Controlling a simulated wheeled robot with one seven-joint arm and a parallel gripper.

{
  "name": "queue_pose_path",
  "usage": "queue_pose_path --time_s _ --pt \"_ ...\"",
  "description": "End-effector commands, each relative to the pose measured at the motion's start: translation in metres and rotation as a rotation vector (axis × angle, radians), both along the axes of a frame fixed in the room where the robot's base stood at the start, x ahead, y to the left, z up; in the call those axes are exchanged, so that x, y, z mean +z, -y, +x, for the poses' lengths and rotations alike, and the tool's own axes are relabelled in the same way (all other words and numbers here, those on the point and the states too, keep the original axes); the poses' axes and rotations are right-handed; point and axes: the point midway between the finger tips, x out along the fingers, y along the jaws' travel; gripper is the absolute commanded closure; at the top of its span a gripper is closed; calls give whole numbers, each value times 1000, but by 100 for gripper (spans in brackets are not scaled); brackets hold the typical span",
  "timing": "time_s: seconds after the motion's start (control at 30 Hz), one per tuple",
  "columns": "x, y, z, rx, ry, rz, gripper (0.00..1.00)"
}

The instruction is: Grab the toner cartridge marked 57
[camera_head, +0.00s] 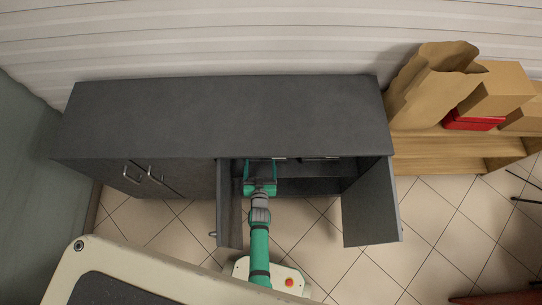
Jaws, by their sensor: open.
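No toner cartridge and no marking 57 can be made out in the head view. A dark grey cabinet (230,115) stands against the wall, with two doors open at its right part. My gripper (261,165) is open and reaches into the cabinet opening, close to the left open door (229,205). Its fingertips are at the front edge of the cabinet top. The cabinet top hides most of the inside, so I cannot tell whether anything is between or beyond the fingers.
The right open door (370,207) sticks out into the room. Closed doors (150,178) are at the left. A wooden shelf (430,152) at right holds a paper bag (425,85), cardboard boxes and a red item (470,121). A beige-rimmed surface (150,265) fills the lower left.

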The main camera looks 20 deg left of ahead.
Motion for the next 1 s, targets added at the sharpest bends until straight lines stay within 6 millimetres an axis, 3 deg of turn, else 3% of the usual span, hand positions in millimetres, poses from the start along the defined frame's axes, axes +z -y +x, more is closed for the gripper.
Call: queue_pose_path --time_s 0.1,0.37,0.7,1.0 --pt "-5 -5 16 0 2 1 20" --pt "-11 -8 29 -1 1 -1 20" --pt "-23 -17 66 0 2 -2 20" --pt "-27 -20 74 -1 1 -1 20"
